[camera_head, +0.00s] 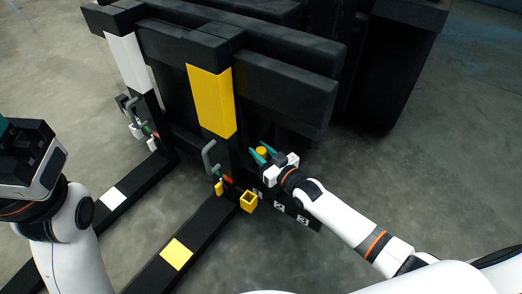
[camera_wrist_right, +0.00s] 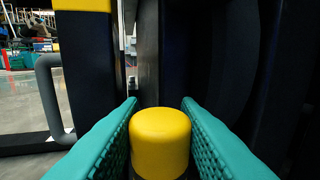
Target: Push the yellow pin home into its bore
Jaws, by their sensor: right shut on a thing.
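The yellow pin (camera_head: 262,151) is a short cylinder with a rounded top. It stands between the teal fingers of my right gripper (camera_head: 262,155), beside the black fork carriage (camera_head: 290,95). In the right wrist view the pin (camera_wrist_right: 160,140) sits between both fingers of my right gripper (camera_wrist_right: 160,125), which is shut on it. The pin's lower end and its bore are hidden. My left gripper (camera_head: 25,155) is at the left edge, away from the carriage, and its fingertips are not clearly shown.
A grey hooked handle (camera_head: 209,156) stands left of the pin. A small open yellow box (camera_head: 248,201) is below, near black-and-white number plates (camera_head: 280,208). Two forks lie forward, one with a yellow band (camera_head: 177,254), one with a white band (camera_head: 113,199). Concrete floor at right is clear.

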